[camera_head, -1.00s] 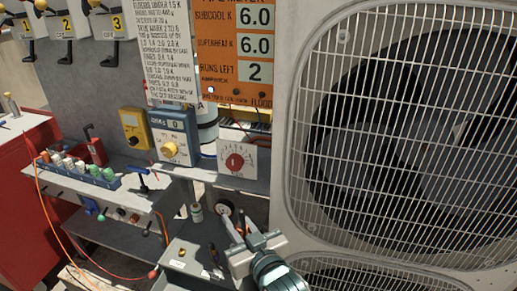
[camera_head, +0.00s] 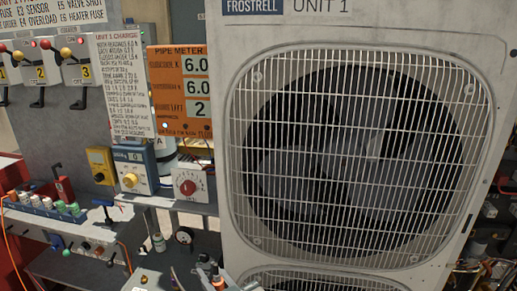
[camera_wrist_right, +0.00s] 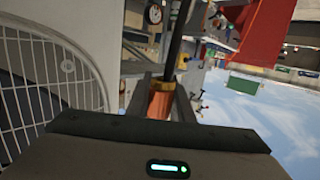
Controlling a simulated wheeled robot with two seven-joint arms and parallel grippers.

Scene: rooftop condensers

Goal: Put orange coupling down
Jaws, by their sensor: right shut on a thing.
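The orange coupling (camera_wrist_right: 159,103) is a short orange cylinder with a lighter yellow-orange rim, between the two dark fingers of my right gripper (camera_wrist_right: 166,98) in the right wrist view. The fingers are shut on it. A dark rod runs upward just behind it; I cannot tell whether it is joined to the coupling. In the head view my right gripper (camera_head: 217,283) is at the bottom edge, partly cut off, with a small orange patch of the coupling (camera_head: 217,281) showing. My left gripper is not in view.
A large condenser unit (camera_head: 235,200) fills the right side. A grey bench (camera_head: 150,200) at the left carries a yellow meter (camera_head: 101,165), a blue meter (camera_head: 133,168) and a red-dial box (camera_head: 189,185). A rack of small bottles (camera_head: 45,210) stands at far left.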

